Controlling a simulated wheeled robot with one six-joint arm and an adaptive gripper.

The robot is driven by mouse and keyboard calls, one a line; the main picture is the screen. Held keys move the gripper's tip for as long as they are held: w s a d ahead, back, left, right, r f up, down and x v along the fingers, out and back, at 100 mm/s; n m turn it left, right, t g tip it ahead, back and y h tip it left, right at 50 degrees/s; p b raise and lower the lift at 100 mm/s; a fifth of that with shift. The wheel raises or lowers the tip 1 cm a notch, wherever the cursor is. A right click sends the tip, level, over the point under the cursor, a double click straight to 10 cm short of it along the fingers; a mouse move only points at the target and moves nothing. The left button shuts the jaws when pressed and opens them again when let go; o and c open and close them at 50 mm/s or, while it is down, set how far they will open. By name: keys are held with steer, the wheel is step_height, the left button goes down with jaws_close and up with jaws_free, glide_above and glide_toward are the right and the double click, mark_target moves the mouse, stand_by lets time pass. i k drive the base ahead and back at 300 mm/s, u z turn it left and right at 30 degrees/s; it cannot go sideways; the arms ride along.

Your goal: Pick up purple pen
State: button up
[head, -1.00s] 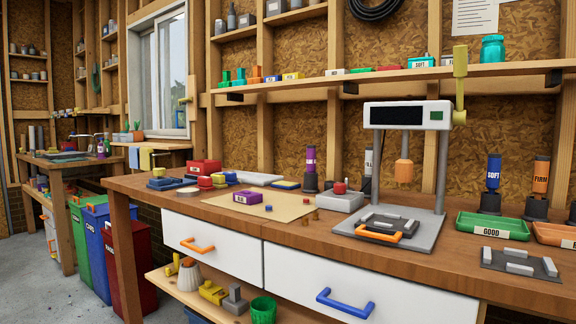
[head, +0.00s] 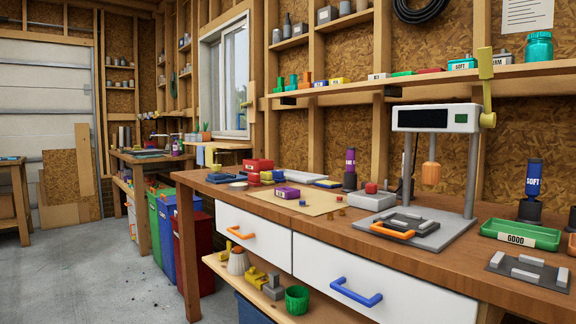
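No thing in the head view is plainly a purple pen. An upright purple cylinder with a white label (head: 350,160) stands in a dark base at the back of the workbench, left of the press. A small purple block with a label (head: 286,192) lies on a tan mat (head: 315,206). A small purple thing (head: 175,148) stands on the far bench, too small to make out. My gripper is not in view.
The wooden workbench (head: 475,250) has white drawers with orange and blue handles. A grey press (head: 432,118) and a green tray (head: 520,236) stand on it. Green, blue and red bins (head: 187,240) stand beyond its left end. Open concrete floor (head: 90,275) lies at left.

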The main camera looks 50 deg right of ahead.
mark_target(351, 151)
steer(key=u, duration=0.1)
steer(key=i, duration=2.45)
steer(key=z, duration=3.6)
